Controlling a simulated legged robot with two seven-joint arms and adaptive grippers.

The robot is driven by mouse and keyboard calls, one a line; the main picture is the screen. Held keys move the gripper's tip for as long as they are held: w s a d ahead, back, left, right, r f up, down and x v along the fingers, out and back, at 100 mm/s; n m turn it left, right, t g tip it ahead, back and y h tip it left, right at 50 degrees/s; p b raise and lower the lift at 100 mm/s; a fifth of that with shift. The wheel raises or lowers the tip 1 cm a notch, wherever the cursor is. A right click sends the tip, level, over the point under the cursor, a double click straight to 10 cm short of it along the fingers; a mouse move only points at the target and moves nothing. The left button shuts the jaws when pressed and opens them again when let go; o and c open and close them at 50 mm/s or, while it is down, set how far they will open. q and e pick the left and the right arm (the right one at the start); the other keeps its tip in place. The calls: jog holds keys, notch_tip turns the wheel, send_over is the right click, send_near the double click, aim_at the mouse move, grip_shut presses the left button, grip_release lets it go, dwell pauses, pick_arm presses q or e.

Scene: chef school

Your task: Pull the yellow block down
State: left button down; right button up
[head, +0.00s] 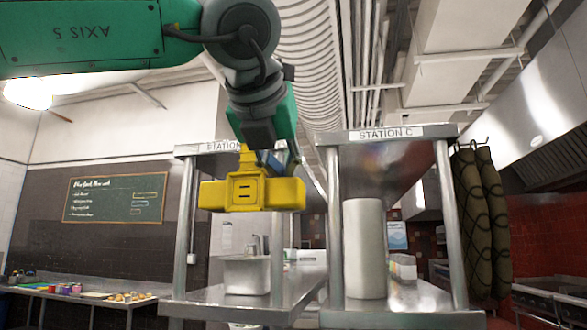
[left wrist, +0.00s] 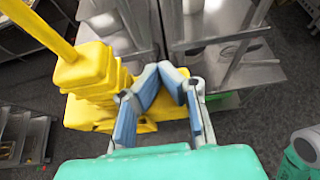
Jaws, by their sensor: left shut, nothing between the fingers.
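The yellow block (head: 251,192) hangs in mid-air in front of the shelves in the head view. In the left wrist view the yellow block (left wrist: 90,85) fills the left side, with a yellow rod running from it to the upper left. My left gripper (left wrist: 167,70) has its blue fingers angled together with nothing held, beside the block. In the head view the left gripper is partly hidden by the block, with some blue showing just above its right part. I cannot tell whether the fingers touch the block. My right gripper is not in view.
Two steel shelf stations stand behind the block, one with a "STATION C" sign (head: 388,133). A metal container (head: 246,275) and a pale cylinder (head: 365,248) stand on their lower shelves. A chalkboard (head: 115,193) hangs on the left wall.

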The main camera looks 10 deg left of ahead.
aim_at(289, 210)
pick_arm(q)
jog(key=f+b, duration=0.1)
jog(key=f, duration=0.1)
jog(key=f+b, duration=0.2)
jog(key=w+d+f+b, duration=0.1)
jog(key=f, duration=0.1)
jog(key=shift+f, duration=0.15)
jog(key=shift+s+a+f+b, duration=0.1)
jog(key=shift+f+b, duration=1.05)
jog(key=shift+f, duration=0.1)
jog(key=shift+s+a+f+b, duration=0.1)
jog(key=shift+f+b, duration=1.05)
jog(key=shift+f, duration=0.1)
notch_tip(289, 210, down, 14)
jog(key=b, duration=1.1)
jog(key=shift+b, duration=0.3)
notch_tip(289, 210, down, 14)
jog(key=b, duration=1.1)
